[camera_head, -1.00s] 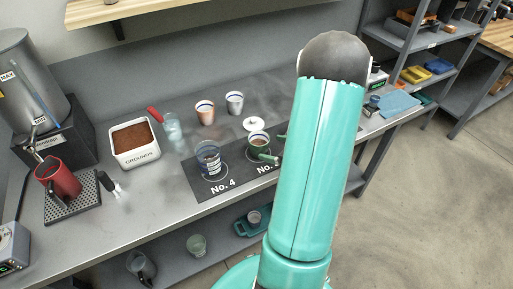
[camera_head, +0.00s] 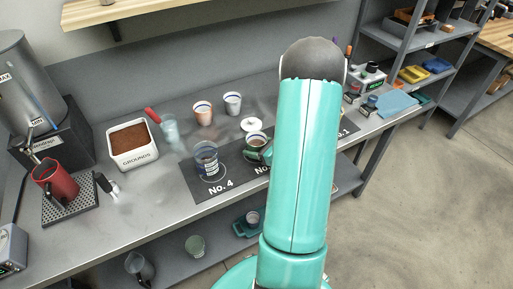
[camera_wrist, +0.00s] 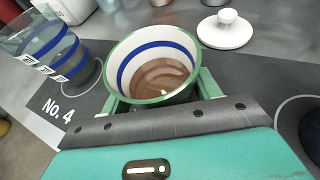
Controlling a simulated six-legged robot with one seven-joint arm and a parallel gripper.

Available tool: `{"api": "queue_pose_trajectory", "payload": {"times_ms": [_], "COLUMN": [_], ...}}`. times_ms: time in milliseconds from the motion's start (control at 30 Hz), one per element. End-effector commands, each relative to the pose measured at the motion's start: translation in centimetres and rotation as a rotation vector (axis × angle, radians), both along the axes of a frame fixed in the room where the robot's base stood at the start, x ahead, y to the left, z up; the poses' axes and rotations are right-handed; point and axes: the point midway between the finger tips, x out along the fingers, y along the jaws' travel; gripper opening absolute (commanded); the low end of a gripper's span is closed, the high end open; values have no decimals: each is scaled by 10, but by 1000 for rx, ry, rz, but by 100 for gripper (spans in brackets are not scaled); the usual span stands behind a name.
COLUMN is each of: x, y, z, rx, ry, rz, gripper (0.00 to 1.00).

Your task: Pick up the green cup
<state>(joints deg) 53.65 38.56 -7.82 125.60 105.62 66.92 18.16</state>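A clear glass with blue bands (camera_head: 206,158) stands close left on the No. 4 spot. A white lid (camera_head: 251,124) lies behind the cup. Two more cups, one copper (camera_head: 203,114) and one grey (camera_head: 233,104), stand farther back. A grounds box (camera_head: 132,146) is at left.

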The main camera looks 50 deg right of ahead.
Motion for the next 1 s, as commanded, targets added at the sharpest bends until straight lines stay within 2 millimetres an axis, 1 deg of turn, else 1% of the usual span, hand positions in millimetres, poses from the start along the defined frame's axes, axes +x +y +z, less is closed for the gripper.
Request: {"api": "queue_pose_trajectory", "payload": {"times_ms": [33, 133, 167, 467, 633, 867, 1000], "x": [0, 0, 0, 0, 0, 0, -3], "y": [0, 0, -1, -1, -1, -1, 0], "z": [0, 0, 0, 1, 6, 21, 35], "rx": [0, 0, 0, -1, -1, -2, -2], "ry": [0, 0, -1, -1, -1, -1, -1], "rz": [-1, -1, -1, -1, -1, 0, -1], "gripper": [50, 30, 29, 29, 28, 28, 28]}}
